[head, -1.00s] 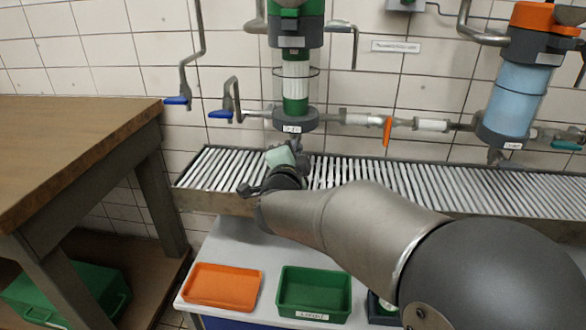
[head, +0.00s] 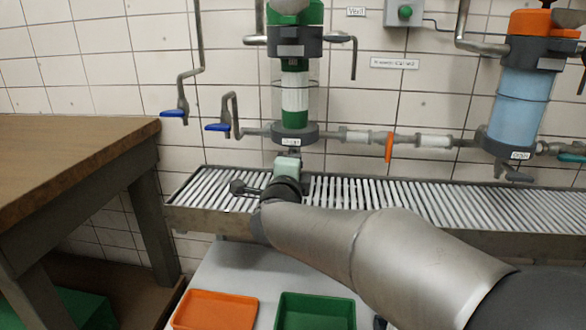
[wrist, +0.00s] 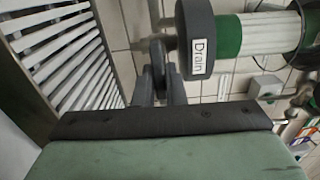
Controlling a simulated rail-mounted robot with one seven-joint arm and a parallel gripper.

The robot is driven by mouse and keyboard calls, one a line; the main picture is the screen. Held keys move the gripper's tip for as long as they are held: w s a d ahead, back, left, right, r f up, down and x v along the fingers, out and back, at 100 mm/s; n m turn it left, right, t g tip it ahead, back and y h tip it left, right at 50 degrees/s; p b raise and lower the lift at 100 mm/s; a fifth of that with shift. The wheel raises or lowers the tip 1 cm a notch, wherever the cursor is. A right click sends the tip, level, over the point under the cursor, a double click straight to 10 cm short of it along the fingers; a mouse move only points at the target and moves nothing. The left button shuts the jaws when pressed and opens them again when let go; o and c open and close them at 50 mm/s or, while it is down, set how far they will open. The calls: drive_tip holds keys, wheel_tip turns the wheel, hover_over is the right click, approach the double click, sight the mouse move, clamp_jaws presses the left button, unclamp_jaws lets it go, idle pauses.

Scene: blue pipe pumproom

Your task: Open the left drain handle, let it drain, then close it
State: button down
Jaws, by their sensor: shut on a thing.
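The left filter housing (head: 295,95) has a green and white body and a grey bottom cap with a "Drain" label; the cap also shows in the wrist view (wrist: 195,40). The left drain sits directly under this cap. My gripper (head: 289,157) is just below the cap, above the slatted trough. In the wrist view, the dark fingers of my gripper (wrist: 152,80) are closed at the drain fitting under the cap. The drain handle is mostly hidden between the fingers, so its angle cannot be told. No flowing liquid can be made out.
The slatted trough (head: 420,205) runs along the wall below. A blue filter housing (head: 520,100) hangs at right. An orange handle (head: 389,147) and blue handles (head: 217,127) are on nearby pipes. Orange (head: 215,312) and green (head: 315,312) trays stand below; a wooden table (head: 70,150) is left.

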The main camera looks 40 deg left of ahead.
drive_tip(key=c, duration=1.5)
unclamp_jaws()
drive_tip(key=p+v, duration=0.2)
drive_tip(key=v, duration=1.5)
drive_tip(key=shift+s, duration=0.25)
drive_tip(key=shift+w+d+p, duration=0.1)
drive_tip(key=shift+d+p, duration=0.05)
drive_tip(key=shift+p, duration=0.15)
